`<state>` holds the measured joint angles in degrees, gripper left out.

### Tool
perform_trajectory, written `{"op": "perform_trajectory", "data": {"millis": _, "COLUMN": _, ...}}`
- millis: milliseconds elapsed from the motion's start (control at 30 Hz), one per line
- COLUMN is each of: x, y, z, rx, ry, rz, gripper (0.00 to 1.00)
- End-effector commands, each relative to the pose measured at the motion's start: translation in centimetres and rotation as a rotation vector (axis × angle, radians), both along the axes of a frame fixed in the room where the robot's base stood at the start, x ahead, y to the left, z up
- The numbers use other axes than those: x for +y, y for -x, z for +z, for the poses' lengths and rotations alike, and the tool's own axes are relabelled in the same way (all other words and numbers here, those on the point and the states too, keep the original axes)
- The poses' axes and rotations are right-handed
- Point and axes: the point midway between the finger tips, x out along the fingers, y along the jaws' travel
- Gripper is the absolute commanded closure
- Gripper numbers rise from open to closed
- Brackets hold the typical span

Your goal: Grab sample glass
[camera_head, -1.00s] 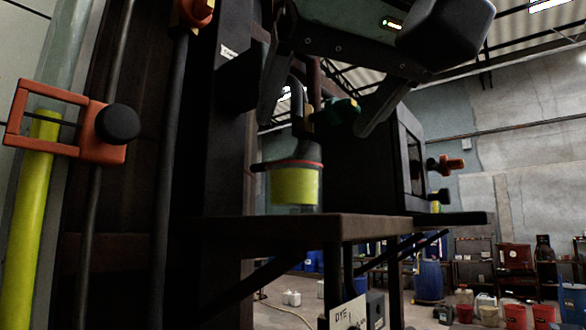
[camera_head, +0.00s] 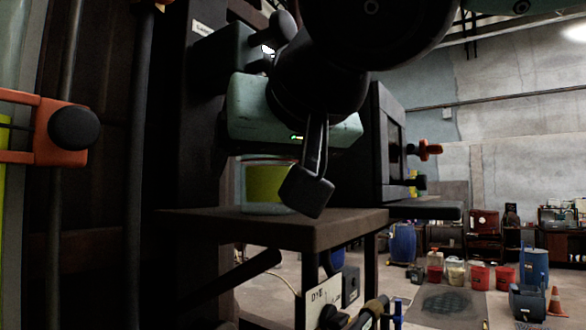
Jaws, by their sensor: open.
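The sample glass (camera_head: 262,183), a clear vessel with yellow-green liquid, stands upright on a small dark shelf (camera_head: 330,228). My gripper (camera_head: 306,190) has a pale green body just above and in front of the glass. One dark finger with a block-like tip hangs down at the glass's right side. The other finger is not clearly seen. The jaws are open, and I cannot tell whether the finger touches the glass.
A dark box-shaped unit (camera_head: 385,150) with an orange-red knob (camera_head: 430,149) stands right of the shelf. An orange clamp with a black knob (camera_head: 74,129) is on the left.

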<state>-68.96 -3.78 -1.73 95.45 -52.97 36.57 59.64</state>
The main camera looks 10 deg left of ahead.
Motion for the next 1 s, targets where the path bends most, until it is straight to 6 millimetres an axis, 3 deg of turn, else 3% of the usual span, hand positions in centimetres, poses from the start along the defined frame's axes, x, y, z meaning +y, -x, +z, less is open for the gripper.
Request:
{"op": "perform_trajectory", "data": {"millis": 67, "x": 0.0, "y": 0.0, "z": 0.0, "rx": 0.000, "ry": 0.000, "rz": 0.000, "gripper": 0.22}}
{"op": "perform_trajectory", "data": {"millis": 200, "x": 0.0, "y": 0.0, "z": 0.0, "rx": 0.000, "ry": 0.000, "rz": 0.000, "gripper": 0.61}}
{"op": "perform_trajectory", "data": {"millis": 300, "x": 0.0, "y": 0.0, "z": 0.1, "rx": -0.002, "ry": -0.001, "rz": 0.000, "gripper": 0.84}}
{"op": "perform_trajectory", "data": {"millis": 633, "x": -0.1, "y": 0.0, "z": 0.4, "rx": -0.003, "ry": -0.001, "rz": -0.001, "gripper": 0.84}}
{"op": "perform_trajectory", "data": {"millis": 800, "x": -0.1, "y": 0.0, "z": 1.6, "rx": -0.002, "ry": -0.005, "rz": -0.001, "gripper": 0.84}}
{"op": "perform_trajectory", "data": {"millis": 1000, "x": -4.0, "y": 1.6, "z": 1.3, "rx": -0.004, "ry": -0.007, "rz": -0.002, "gripper": 0.84}}
